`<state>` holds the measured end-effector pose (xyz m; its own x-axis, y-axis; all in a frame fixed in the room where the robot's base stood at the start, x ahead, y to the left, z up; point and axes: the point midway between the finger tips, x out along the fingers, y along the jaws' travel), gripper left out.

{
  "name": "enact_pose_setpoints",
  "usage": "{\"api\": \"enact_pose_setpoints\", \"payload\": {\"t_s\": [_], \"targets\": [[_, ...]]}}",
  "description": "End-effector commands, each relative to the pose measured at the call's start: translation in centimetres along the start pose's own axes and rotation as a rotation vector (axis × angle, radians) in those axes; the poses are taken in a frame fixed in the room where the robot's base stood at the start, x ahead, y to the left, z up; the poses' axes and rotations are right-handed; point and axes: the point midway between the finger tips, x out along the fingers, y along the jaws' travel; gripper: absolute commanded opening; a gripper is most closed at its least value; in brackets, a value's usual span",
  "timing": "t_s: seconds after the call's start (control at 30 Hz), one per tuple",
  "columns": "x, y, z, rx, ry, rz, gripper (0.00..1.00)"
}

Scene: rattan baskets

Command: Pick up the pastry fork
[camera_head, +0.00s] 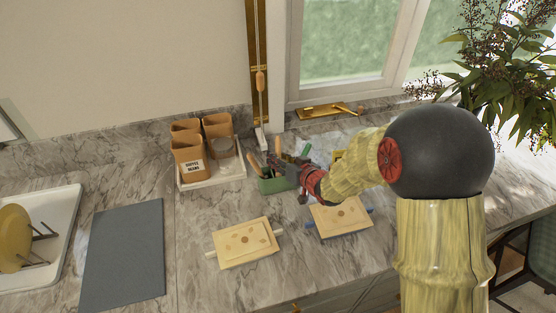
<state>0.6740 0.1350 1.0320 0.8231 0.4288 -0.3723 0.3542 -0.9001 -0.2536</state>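My gripper (283,163) is over the green utensil holder (272,186) on the marble counter, with my arm reaching in from the right. Its dark fingers are among or just above the upright utensils, and I cannot tell whether they touch any. A wooden handle (254,163) sticks up at the holder's left, and a green-handled utensil (304,151) shows at its right. I cannot make out which piece is the pastry fork; the gripper hides part of the holder. The fingers are too small to tell whether they are open or shut.
Brown containers (187,158) stand in a white tray (213,179) to the left. Two light wooden boards (245,244) (341,217) lie in front. A grey mat (124,255) and a white sink or tray (62,226) are further left. A leafy plant (505,60) stands at the right.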

Motion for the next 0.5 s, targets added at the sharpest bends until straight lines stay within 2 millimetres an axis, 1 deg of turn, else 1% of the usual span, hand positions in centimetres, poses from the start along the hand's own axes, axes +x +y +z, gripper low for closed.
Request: {"api": "enact_pose_setpoints", "payload": {"t_s": [0.03, 0.1, 0.33, 0.5], "targets": [[0.53, 0.0, 0.02, 0.0, 0.001, 0.0, 0.34], [0.89, 0.02, -0.04, 0.0, 0.001, 0.0, 0.34], [0.95, 0.02, -0.12, 0.0, 0.002, 0.001, 0.34], [0.93, 0.01, -0.12, 0.0, 0.002, 0.001, 0.25]]}}
